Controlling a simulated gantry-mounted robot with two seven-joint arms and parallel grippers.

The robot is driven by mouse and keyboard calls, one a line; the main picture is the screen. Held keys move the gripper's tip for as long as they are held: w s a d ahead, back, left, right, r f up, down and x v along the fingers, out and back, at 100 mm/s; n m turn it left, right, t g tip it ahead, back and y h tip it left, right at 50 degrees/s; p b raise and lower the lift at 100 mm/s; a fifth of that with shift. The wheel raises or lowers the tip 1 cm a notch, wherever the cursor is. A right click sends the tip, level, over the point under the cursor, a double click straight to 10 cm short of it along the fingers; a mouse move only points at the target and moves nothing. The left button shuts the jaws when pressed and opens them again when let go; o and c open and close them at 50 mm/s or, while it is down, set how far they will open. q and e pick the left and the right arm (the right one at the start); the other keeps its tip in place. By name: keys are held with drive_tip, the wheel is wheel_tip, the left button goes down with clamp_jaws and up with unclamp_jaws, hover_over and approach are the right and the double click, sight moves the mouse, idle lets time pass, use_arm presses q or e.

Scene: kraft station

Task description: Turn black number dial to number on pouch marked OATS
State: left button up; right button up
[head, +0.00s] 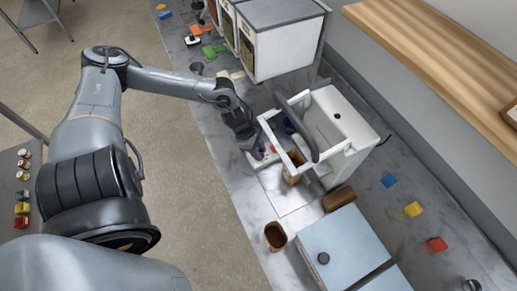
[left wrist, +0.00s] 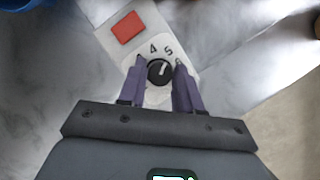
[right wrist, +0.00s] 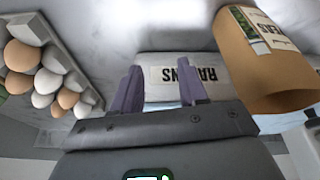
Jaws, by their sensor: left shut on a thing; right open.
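The black dial (left wrist: 159,70) sits on a pale panel (left wrist: 183,22) with the numbers 4 and 5 beside it. My left gripper (left wrist: 159,62) is shut on the dial, one finger on each side. In the head view my left gripper (head: 257,152) is low at the front of the white machine (head: 347,117) and hides the dial. My right gripper (right wrist: 160,78) is open and empty. A brown pouch (right wrist: 245,65) is at its right, with a label partly out of sight that I cannot read surely. No number on a pouch is readable.
A red square (left wrist: 128,27) is on the dial panel. Another brown container (head: 275,236) stands near the counter's front edge, by a pale blue box (head: 345,245). An egg carton (right wrist: 75,50) and an upside-down RAISINS label (right wrist: 182,76) show in the right wrist view.

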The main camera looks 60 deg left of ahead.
use_arm(q)
drive_tip(key=n+t+y+p, duration=0.1)
drive_tip(key=n+p, duration=0.1)
drive_tip(key=n, duration=0.1)
drive_tip(key=shift+d+r+n, duration=0.1)
drive_tip(key=shift+d+n, duration=0.05)
drive_tip(key=shift+n, duration=0.25)
drive_tip(key=n+y+p, duration=0.2)
drive_tip(key=n, duration=0.3)
drive_tip(key=shift+d, duration=0.15)
drive_tip(key=n+y+p, duration=0.1)
drive_tip(key=n+p, duration=0.1)
drive_tip(key=n, duration=0.1)
drive_tip(key=shift+d+n, duration=0.1)
drive_tip(key=shift+n, duration=0.3)
drive_tip(key=shift+n+y+p, duration=0.6)
drive_tip(key=shift+n+p, duration=0.4)
drive_tip(key=shift+n, duration=0.1)
drive_tip(key=o, duration=1)
